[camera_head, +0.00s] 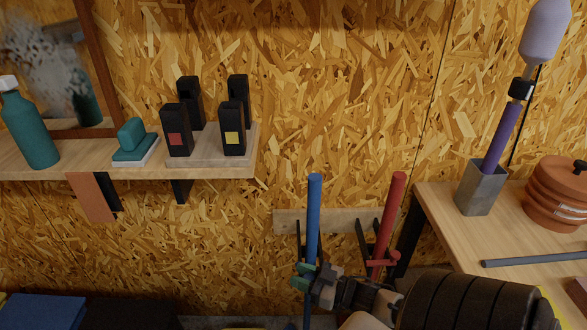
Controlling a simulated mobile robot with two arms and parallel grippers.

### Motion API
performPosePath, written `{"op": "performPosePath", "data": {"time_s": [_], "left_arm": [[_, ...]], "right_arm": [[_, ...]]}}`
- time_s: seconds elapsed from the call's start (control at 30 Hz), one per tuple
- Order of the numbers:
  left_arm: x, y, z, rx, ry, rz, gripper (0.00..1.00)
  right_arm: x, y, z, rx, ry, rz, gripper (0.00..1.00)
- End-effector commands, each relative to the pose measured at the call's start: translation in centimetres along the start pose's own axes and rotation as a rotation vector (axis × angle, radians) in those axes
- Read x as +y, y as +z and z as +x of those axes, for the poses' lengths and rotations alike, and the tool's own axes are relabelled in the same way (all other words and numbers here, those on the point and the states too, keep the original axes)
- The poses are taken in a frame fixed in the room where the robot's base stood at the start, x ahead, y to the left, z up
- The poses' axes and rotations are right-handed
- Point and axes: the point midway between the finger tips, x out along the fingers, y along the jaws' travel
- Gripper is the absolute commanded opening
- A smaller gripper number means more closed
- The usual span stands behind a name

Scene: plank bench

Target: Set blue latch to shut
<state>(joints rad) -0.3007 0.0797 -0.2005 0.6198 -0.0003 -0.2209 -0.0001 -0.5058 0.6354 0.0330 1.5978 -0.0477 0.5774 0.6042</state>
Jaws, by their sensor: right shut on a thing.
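The blue latch (313,215) is a long blue bar standing almost upright in front of a wooden strip (340,222) on the chipboard wall. My right gripper (304,277) reaches in from the lower right and is shut on the lower part of the blue latch. The gripper hides part of the bar there. A red bar (391,215) stands to the right, leaning a little to the right at its top, apart from the blue one. My left gripper is not in view.
A shelf (215,170) on the left holds a teal bottle (30,128), a teal brush-like thing (134,142) and several black blocks. A table (435,205) on the right holds a grey cup (480,188), a terracotta pot (556,195) and a grey rod (535,257).

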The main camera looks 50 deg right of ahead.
Motion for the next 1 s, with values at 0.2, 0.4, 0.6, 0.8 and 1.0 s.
{"op": "performPosePath", "data": {"time_s": [0.2,0.4,0.6,0.8,1.0], "left_arm": [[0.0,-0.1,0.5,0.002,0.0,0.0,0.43],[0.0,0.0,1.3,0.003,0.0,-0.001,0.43],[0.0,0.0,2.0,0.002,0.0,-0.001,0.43],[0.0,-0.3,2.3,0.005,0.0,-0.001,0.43],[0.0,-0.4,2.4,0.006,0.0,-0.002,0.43]], "right_arm": [[0.3,0.4,-0.6,-0.008,-0.123,-0.002,0.0],[0.8,0.5,-1.1,-0.008,-0.26,-0.002,0.0],[1.2,0.4,-1.5,-0.006,-0.36,0.0,0.0],[1.3,0.3,-1.7,-0.006,-0.413,0.002,0.0],[1.4,0.2,-1.8,-0.007,-0.43,0.002,0.0]]}}
